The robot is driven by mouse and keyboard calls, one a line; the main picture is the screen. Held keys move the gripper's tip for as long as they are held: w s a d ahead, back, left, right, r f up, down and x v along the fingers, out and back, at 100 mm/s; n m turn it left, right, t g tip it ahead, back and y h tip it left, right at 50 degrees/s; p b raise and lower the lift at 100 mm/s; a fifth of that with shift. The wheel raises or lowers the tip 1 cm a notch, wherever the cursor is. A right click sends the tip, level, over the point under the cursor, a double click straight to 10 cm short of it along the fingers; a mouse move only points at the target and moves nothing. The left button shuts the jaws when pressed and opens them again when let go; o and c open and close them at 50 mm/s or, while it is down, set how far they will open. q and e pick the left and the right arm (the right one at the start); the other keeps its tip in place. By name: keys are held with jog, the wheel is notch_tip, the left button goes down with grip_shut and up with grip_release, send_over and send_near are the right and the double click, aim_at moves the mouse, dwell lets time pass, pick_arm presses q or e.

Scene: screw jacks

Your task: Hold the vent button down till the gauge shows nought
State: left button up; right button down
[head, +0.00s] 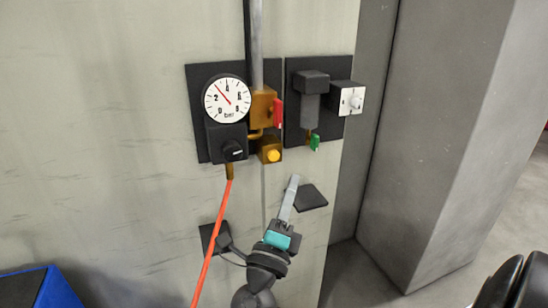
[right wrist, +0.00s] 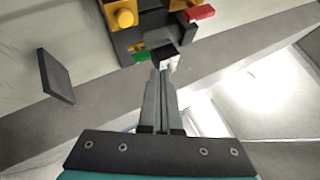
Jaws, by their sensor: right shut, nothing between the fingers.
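The round white gauge (head: 227,99) on the wall panel is marked in bar, and its red needle points between 2 and 4. A round yellow button (head: 273,155) on a brass block, probably the vent button, is below right of the gauge. It also shows in the right wrist view (right wrist: 124,18), at the top. My right gripper (head: 294,180) is shut and empty, its fingers pointing up, below and right of the button and apart from it in the picture. In the right wrist view the closed fingertips (right wrist: 162,74) show just below the green part. My left gripper is out of view.
A red lever (head: 278,113) is right of the gauge. A second panel carries a green part (head: 315,142) and a white-faced knob box (head: 351,100). A dark square plate (head: 311,197) is beside my fingers. An orange hose (head: 212,240) hangs below the gauge. A blue box (head: 62,290) is lower left.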

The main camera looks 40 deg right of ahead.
aim_at(274, 156)
jog(key=w+d+b, duration=0.2)
jog(key=w, duration=0.5)
jog(key=shift+w+d, duration=0.2)
jog(key=shift+w, duration=0.1)
jog(key=shift+w, duration=0.15)
dwell(1.7)
jog(key=shift+w+d, duration=0.15)
jog(key=shift+w, duration=0.1)
jog(key=shift+w+d+b, duration=0.15)
jog(key=shift+w+b, duration=0.15)
jog(key=shift+w, duration=0.2)
dwell(0.7)
jog(key=shift+s, duration=0.1)
dwell(1.8)
jog(key=shift+s+a+p, duration=0.3)
jog(key=shift+s+p, duration=0.15)
jog(key=shift+s, duration=0.35)
